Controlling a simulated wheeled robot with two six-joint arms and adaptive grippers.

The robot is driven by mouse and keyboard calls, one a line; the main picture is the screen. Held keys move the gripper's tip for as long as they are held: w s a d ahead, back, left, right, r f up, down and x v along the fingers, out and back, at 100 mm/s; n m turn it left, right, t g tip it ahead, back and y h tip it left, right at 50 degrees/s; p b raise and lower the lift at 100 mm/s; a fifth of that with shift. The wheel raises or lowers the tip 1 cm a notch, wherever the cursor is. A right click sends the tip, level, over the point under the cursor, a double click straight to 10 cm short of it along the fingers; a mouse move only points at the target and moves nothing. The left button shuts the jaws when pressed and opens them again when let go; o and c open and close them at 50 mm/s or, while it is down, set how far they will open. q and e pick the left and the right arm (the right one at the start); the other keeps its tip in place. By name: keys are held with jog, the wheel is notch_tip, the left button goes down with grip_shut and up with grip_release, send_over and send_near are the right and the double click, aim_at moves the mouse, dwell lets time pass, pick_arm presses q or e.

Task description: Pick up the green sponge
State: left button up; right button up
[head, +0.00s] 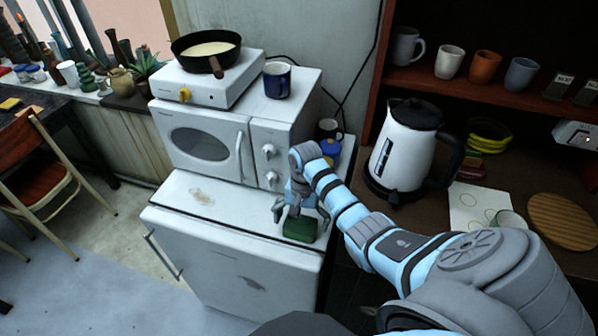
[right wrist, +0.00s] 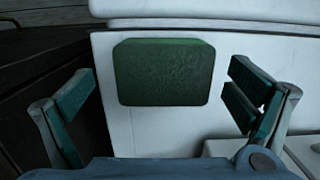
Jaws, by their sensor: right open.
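The green sponge (head: 301,229) lies on top of the small white fridge (head: 205,214), near its front right corner. In the right wrist view the sponge (right wrist: 164,72) is a dark green block with rounded corners, lying between the two fingers and a little ahead of them. My right gripper (head: 300,212) is open above the sponge and points down at it. In the right wrist view the right gripper (right wrist: 165,98) shows both fingers spread wide, with visible gaps on both sides of the sponge. My left gripper is not in view.
A white microwave (head: 210,150) stands on the fridge just behind the sponge. It carries a hotplate with a pan (head: 205,50) and a dark blue mug (head: 277,80). A white kettle (head: 408,150) stands on the brown counter to the right. The fridge's front left top is clear.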

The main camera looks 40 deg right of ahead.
notch_tip(320, 180, down, 2)
jog(key=shift+f+b, duration=0.15)
jog(key=shift+b, duration=0.25)
jog(key=shift+w, duration=0.25)
jog(key=shift+p, duration=0.3)
jog(key=shift+c, duration=0.8)
jog(key=shift+s+r, duration=0.1)
jog(key=shift+r, duration=0.2)
jog(key=c, duration=0.7)
jog(key=shift+c, duration=0.2)
